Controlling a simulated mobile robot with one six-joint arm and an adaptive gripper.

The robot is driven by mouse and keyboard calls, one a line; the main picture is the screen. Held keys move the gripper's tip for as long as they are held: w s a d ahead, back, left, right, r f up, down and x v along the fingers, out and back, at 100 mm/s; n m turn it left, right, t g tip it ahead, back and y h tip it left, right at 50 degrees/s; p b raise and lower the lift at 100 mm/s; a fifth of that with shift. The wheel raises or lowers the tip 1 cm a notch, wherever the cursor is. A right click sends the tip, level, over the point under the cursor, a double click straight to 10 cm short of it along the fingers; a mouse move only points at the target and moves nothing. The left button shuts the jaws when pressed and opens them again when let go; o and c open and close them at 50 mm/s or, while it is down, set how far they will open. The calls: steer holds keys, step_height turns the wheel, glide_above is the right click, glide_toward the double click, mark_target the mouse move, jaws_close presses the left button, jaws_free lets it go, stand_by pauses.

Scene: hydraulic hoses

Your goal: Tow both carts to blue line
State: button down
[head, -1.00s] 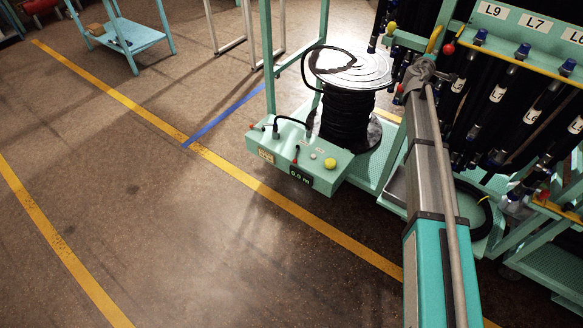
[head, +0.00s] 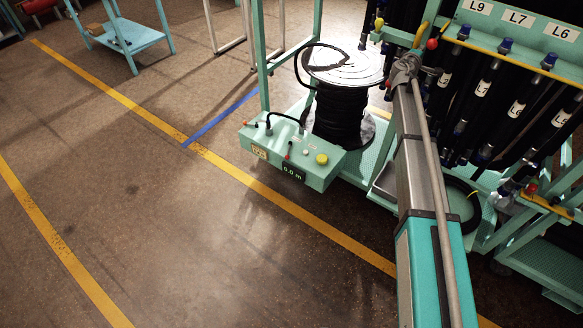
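The front cart is a mint-green frame with a low deck (head: 352,172), a black hose reel (head: 340,115) and a control box (head: 290,155) with a small display. A second green cart, a rack of black hoses (head: 500,85) labelled L9, L7, L6, stands right behind it at the right. Whether the two are coupled is hidden. The blue line (head: 224,112) lies on the floor just left of the front cart, running up-right from the yellow line and partly hidden by the cart. My gripper (head: 405,66) is at the carts, near a red-knobbed lever; its fingers are too small to read.
Yellow floor lines (head: 105,88) cross the floor, one passing beneath the control box. A blue-topped table (head: 130,38) stands at the upper left and a pale metal frame (head: 232,40) behind the blue line. The floor at left is clear.

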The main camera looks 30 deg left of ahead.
steer(key=shift+a, duration=0.75)
